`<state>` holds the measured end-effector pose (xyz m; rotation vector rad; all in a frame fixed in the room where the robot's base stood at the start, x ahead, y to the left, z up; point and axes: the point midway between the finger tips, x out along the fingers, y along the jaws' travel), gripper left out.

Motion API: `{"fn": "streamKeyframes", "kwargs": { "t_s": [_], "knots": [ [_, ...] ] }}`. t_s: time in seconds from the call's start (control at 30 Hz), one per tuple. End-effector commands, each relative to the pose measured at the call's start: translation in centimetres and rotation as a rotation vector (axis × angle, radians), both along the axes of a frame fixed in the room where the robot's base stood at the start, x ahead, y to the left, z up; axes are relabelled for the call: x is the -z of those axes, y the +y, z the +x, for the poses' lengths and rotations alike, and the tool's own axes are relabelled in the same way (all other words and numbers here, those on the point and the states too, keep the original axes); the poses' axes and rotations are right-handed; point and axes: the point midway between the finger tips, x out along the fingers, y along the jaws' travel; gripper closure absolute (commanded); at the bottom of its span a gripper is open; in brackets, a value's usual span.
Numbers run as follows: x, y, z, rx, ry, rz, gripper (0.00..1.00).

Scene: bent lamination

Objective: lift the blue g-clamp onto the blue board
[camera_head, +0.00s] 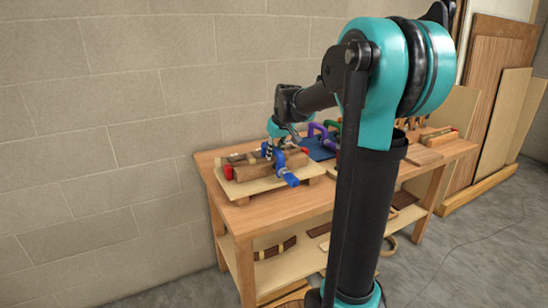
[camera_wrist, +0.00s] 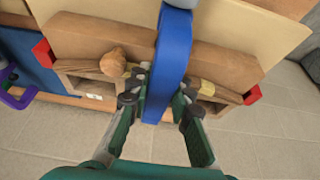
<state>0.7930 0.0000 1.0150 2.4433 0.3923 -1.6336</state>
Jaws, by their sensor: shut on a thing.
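The blue g-clamp (camera_head: 291,179) is at the wooden form on the workbench, its screw end sticking out toward the front. In the wrist view its blue frame (camera_wrist: 168,62) runs between my fingers. My gripper (camera_wrist: 160,95) is shut on that frame, one finger on each side. The clamp still overlaps the curved wooden form (camera_wrist: 100,38); I cannot tell whether it touches it. The blue board (camera_head: 321,147) lies to the right of the form in the head view, partly hidden by my arm. It shows at the left in the wrist view (camera_wrist: 38,72).
A purple clamp (camera_head: 319,131) and a green clamp (camera_head: 334,126) are at the blue board. Red blocks (camera_wrist: 43,52) sit at the form's ends. A pale board (camera_head: 246,188) lies under the form. A brick wall (camera_head: 150,90) stands behind the workbench (camera_head: 270,214).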

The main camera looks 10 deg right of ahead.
Motion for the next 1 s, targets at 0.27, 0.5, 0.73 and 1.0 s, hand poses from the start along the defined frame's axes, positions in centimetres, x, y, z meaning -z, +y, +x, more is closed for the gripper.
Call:
{"fn": "streamKeyframes", "kwargs": {
  "t_s": [0.27, 0.5, 0.73, 1.0],
  "knots": [
    [-4.9, 0.0, 0.0, 0.0, 0.0, 0.0, 1.0],
    [-11.2, 0.0, 0.0, 0.0, -0.001, 0.0, 1.0],
    [-16.0, 0.0, 0.0, 0.0, -0.001, 0.0, 1.0],
    [-18.5, 0.0, 0.0, 0.0, -0.001, 0.0, 1.0]
  ]
}}
